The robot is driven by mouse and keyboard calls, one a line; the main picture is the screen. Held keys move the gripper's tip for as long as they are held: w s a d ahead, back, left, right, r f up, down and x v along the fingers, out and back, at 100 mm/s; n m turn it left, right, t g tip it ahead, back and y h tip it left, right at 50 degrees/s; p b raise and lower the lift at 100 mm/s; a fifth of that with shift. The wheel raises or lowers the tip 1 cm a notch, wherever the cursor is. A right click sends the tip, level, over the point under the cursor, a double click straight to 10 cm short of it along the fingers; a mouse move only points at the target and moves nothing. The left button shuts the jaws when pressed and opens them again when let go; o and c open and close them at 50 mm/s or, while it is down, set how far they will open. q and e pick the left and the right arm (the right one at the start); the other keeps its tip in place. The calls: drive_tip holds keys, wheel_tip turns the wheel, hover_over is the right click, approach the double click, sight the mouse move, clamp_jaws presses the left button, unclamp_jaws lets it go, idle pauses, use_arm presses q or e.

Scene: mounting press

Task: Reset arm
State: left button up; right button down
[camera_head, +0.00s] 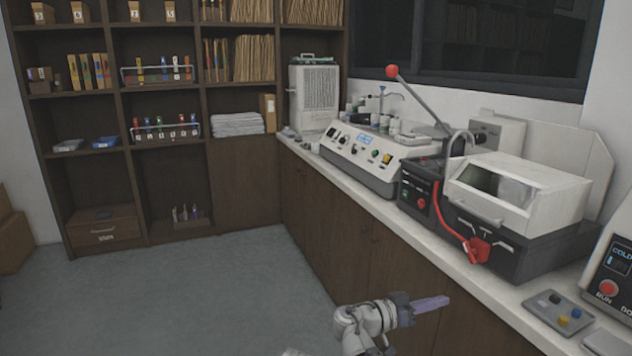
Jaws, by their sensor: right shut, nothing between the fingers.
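My right gripper (430,304) is in the camera_head view at the bottom centre-right. Its purple fingers are together and point to the right, with nothing held between them. It is in front of the brown cabinet doors below the counter (375,206), apart from the counter's edge. My left gripper does not show in this view.
The counter carries a white control unit (366,158), a machine with a red-knobbed lever (392,72) and clear-windowed cover (520,193), and a small grey tray (556,312). A dark shelf unit (116,110) stands at the back left. The grey floor (200,290) is clear.

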drive_tip(key=s+f+n+g+y, duration=0.2)
drive_tip(key=s+f+y, duration=0.15)
drive_tip(key=f, duration=0.35)
drive_tip(key=s+f+n+g+y, duration=0.1)
drive_tip(key=s+f+n+y, duration=0.25)
drive_tip(key=f, duration=0.45)
drive_tip(key=s+a+f+n+g+y, duration=0.1)
drive_tip(key=s+a+f+n+y, duration=0.4)
drive_tip(key=a+f+y, duration=0.35)
use_arm(q)
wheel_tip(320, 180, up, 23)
drive_tip(key=p, duration=2.3)
use_arm(e)
drive_tip(key=s+a+r+n, duration=0.1)
drive_tip(key=a+r, duration=0.3)
drive_tip(key=r, duration=0.4)
drive_tip(key=s+a+r+n+g, duration=0.1)
drive_tip(key=a+r, duration=0.3)
drive_tip(key=r, duration=0.4)
drive_tip(key=s+a+r+n, duration=0.1)
drive_tip(key=s+a+r, duration=0.2)
drive_tip(key=r, duration=0.6)
drive_tip(key=shift+s+a+n, duration=0.3)
drive_tip(key=shift+a+n, duration=0.05)
drive_tip(key=shift+a, duration=0.75)
